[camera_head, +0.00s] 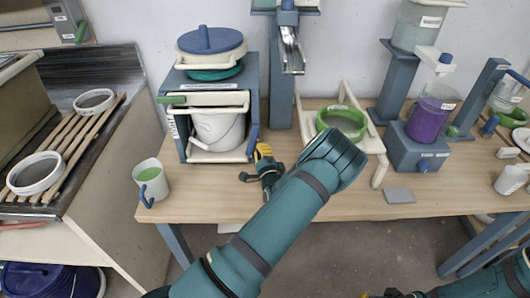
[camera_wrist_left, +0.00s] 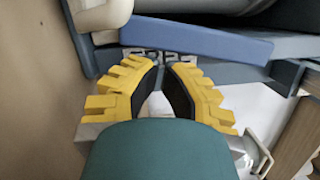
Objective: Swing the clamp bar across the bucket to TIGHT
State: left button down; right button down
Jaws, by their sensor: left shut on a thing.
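The white bucket (camera_head: 217,128) stands inside a dark blue-grey frame (camera_head: 182,120) on the wooden bench. The clamp bar's blue handle (camera_head: 253,139) stands at the frame's right side, beside the bucket. It runs across the top of the left wrist view (camera_wrist_left: 205,40). My left gripper (camera_head: 266,163), with yellow fingers, is at this handle's lower end and shut on it. In the left wrist view its fingertips (camera_wrist_left: 163,62) meet just under the blue handle, partly hiding a dark lettered label. The exact contact is hidden. My right gripper (camera_head: 390,294) is cut off at the bottom edge.
A mug with a blue handle (camera_head: 150,180) stands left of the frame. A green ring bowl (camera_head: 342,120) in a cream stand is to the right. The bench front is mostly clear.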

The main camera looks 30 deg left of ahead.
pick_arm(q)
jog(key=shift+s+a+f+m, duration=0.15)
jog(key=shift+s+a+m, duration=0.05)
jog(key=shift+m, duration=0.2)
jog(key=shift+s+a+m+b, duration=0.15)
jog(key=shift+a+m+b, duration=0.2)
jog(key=shift+m+b, duration=0.05)
jog(key=v, duration=1.2)
jog(key=shift+f, duration=0.1)
jog(key=shift+s, duration=0.1)
